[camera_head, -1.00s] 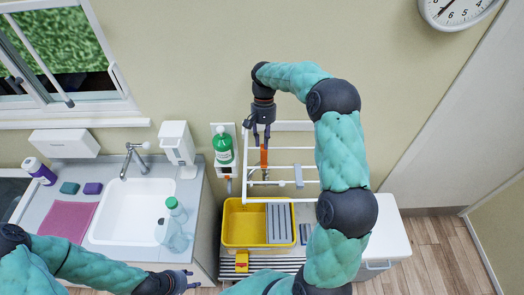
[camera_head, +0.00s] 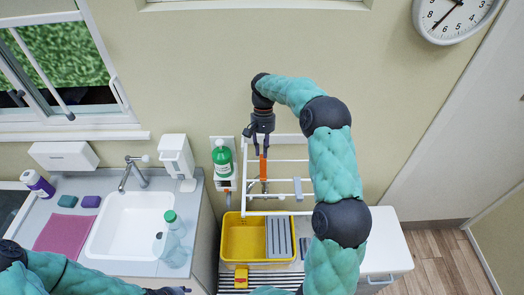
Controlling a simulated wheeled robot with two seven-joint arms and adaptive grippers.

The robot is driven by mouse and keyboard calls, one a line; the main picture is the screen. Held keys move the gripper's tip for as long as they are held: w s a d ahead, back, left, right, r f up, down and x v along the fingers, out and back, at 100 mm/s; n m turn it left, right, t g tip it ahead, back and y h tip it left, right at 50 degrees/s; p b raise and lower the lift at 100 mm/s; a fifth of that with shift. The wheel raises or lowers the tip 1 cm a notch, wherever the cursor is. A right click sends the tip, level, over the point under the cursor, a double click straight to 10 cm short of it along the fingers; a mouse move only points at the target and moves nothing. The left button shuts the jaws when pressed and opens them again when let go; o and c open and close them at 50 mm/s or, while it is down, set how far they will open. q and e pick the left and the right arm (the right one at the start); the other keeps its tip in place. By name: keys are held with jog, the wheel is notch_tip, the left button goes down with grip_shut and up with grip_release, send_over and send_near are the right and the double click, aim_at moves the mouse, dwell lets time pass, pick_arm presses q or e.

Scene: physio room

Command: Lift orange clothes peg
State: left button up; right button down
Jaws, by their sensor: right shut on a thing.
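The orange clothes peg (camera_head: 263,168) hangs upright below my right gripper (camera_head: 261,150), in front of a white rack (camera_head: 285,163) with several bars. My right gripper points down and is shut on the top of the peg. The peg's lower end is close to a rack bar; I cannot tell whether it touches. My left gripper (camera_head: 178,291) is at the bottom edge of the head view, near the counter front, partly cut off; its jaws are too small to judge.
A yellow tub (camera_head: 232,243) with a grey ribbed piece stands below the rack. A green bottle (camera_head: 222,160) is on a wall shelf left of the rack. A sink (camera_head: 130,223), clear bottles and a pink cloth (camera_head: 66,232) are at left. Wall space above the rack is free.

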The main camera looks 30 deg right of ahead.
pick_arm(q)
jog(key=shift+f, duration=0.2)
pick_arm(e)
jog(key=shift+g, duration=0.4)
jog(key=x, duration=0.4)
jog(key=shift+w+d+f, duration=0.1)
jog(key=shift+f, duration=0.2)
jog(key=c, duration=1.2)
grip_release()
jog(key=shift+w, duration=0.1)
jog(key=shift+o, duration=1)
jog(key=shift+w+d+f, duration=0.1)
jog(key=shift+w+f, duration=0.1)
jog(key=shift+o, duration=0.3)
jog(key=shift+w+d, duration=0.2)
jog(key=shift+d, duration=0.05)
jog(key=shift+w+d, duration=0.3)
jog(key=shift+d, duration=0.1)
jog(key=shift+c, duration=0.5)
send_near(263, 159)
jog(key=w+d, duration=0.2)
jog(key=w, duration=0.2)
pick_arm(q)
jog(key=shift+w+d, duration=0.4)
jog(key=shift+w, duration=0.05)
pick_arm(e)
jog(key=shift+s+d+f, duration=0.1)
jog(key=shift+s+d, duration=0.1)
jog(key=shift+s, duration=0.05)
